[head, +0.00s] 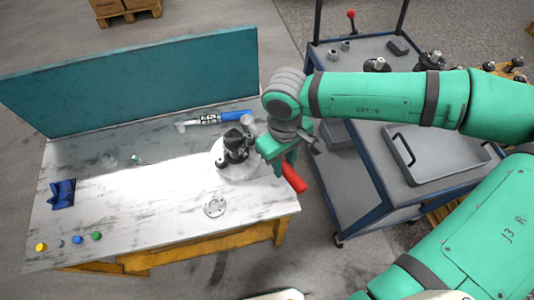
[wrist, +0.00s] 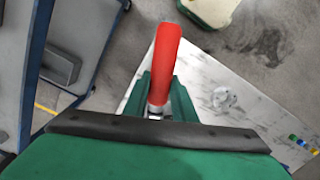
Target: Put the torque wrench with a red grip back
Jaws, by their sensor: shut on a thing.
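The torque wrench with the red grip (head: 293,177) is in my gripper (head: 283,157), and its red handle sticks out past the table's right edge in the head view. In the wrist view the red grip (wrist: 164,62) points up between the green fingers (wrist: 160,95). My gripper is shut on the wrench near the lower end of the grip. The rest of the wrench is hidden behind my gripper. A second wrench with a blue grip (head: 236,116) lies at the back of the white marbled table (head: 130,205).
A dark motor part on a round plate (head: 236,152) stands just left of my gripper. A clear flanged disc (head: 215,207) lies near the front. A blue-framed cart (head: 355,195) with a grey tray (head: 435,155) stands at right.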

